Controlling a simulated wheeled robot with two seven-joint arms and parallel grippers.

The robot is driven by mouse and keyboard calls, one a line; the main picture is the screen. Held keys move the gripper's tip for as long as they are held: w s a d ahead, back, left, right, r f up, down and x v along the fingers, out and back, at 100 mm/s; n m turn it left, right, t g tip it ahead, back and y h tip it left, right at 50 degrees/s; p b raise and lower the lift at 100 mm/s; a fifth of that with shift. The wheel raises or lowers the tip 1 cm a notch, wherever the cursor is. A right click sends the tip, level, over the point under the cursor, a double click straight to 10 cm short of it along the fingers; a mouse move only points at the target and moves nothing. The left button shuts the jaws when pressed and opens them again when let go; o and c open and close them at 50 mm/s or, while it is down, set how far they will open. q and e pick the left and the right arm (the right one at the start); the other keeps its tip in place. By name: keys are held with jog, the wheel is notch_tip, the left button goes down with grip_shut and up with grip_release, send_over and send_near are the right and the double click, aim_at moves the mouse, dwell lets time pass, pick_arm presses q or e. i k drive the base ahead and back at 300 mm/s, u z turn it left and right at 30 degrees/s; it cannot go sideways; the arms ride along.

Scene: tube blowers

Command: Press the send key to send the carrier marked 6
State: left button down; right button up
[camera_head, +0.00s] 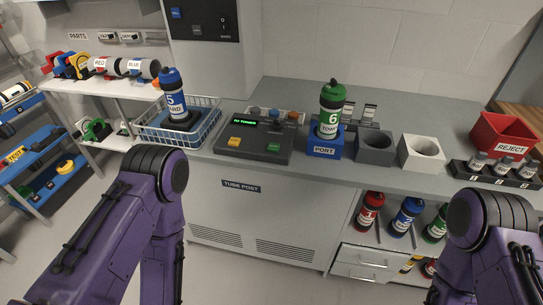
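The green carrier marked 6 (331,107) stands upright in the blue block labelled PORT (323,151) on the counter. Left of it is a dark console (253,157) with a lit green-text display (258,124). The console has a yellow key (241,143) at the left and a green key (273,147) at the right; any lettering on them is too small to read, so I cannot tell which is the send key. Both my arms show only as purple links low in the view, in front of the counter. Neither gripper is in view.
A blue carrier marked 5 (173,96) stands in a wire basket (206,128) left of the console. Right of the port are a grey holder (374,147), a white holder (421,153) and a red REJECT bin (504,135). Several carriers sit on the shelf below.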

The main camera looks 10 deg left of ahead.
aim_at(273, 147)
jog(key=k, duration=1.15)
jog(key=z, duration=0.35)
jog(key=i, duration=0.6)
jog(key=z, duration=0.55)
jog(key=i, duration=0.9)
jog(key=u, duration=0.75)
jog(key=i, duration=0.8)
jog(key=u, duration=0.75)
